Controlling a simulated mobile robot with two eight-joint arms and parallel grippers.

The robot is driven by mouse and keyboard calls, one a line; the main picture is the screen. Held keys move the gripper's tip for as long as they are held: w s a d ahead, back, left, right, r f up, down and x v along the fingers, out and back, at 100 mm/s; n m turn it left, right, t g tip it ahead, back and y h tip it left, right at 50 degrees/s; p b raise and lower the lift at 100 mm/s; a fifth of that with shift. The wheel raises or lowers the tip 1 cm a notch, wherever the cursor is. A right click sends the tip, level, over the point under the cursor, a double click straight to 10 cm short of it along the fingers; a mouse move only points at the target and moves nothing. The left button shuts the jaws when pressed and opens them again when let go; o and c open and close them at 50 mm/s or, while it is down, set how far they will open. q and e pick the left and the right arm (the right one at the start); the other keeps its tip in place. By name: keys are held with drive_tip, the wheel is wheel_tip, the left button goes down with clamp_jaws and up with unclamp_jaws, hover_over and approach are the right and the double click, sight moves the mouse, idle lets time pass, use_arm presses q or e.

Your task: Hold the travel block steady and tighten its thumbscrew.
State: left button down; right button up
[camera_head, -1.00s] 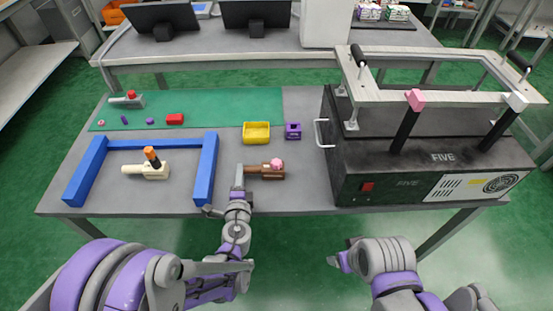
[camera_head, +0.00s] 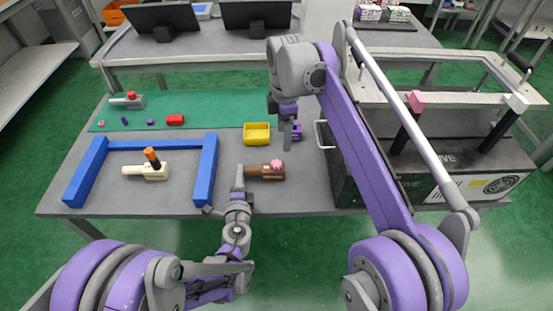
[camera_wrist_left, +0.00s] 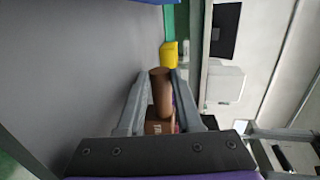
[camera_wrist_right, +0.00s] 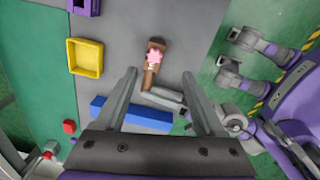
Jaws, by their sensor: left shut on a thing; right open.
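The travel block, a brown block with a round handle (camera_head: 258,172), lies on the grey table. Its pink thumbscrew (camera_head: 277,165) is on top, toward its right end. My left gripper (camera_head: 240,178) is shut on the block's handle from the left. The left wrist view shows the brown handle (camera_wrist_left: 161,92) between the fingers. My right gripper (camera_head: 287,140) is open and empty, above the table beyond the block. In the right wrist view the pink thumbscrew (camera_wrist_right: 157,58) shows between the widely parted fingers (camera_wrist_right: 159,74), still apart from them.
A yellow tray (camera_head: 256,140) and a purple part (camera_head: 297,131) stand behind the block. The black FIVE machine (camera_head: 350,185) is to the right. Another red-knobbed fixture (camera_head: 130,98) sits on the green mat.

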sight(277, 163)
drive_tip(key=f, duration=0.4)
drive_tip(key=w+a+f+n, duration=0.1)
drive_tip(key=f, duration=0.3)
drive_tip(key=f+n, duration=0.1)
drive_tip(key=f, duration=0.3)
drive_tip(key=shift+w+a+f, duration=0.15)
drive_tip(key=shift+a+f, duration=0.05)
drive_tip(key=shift+a, duration=0.2)
drive_tip(key=shift+c, duration=0.2)
clamp_jaws()
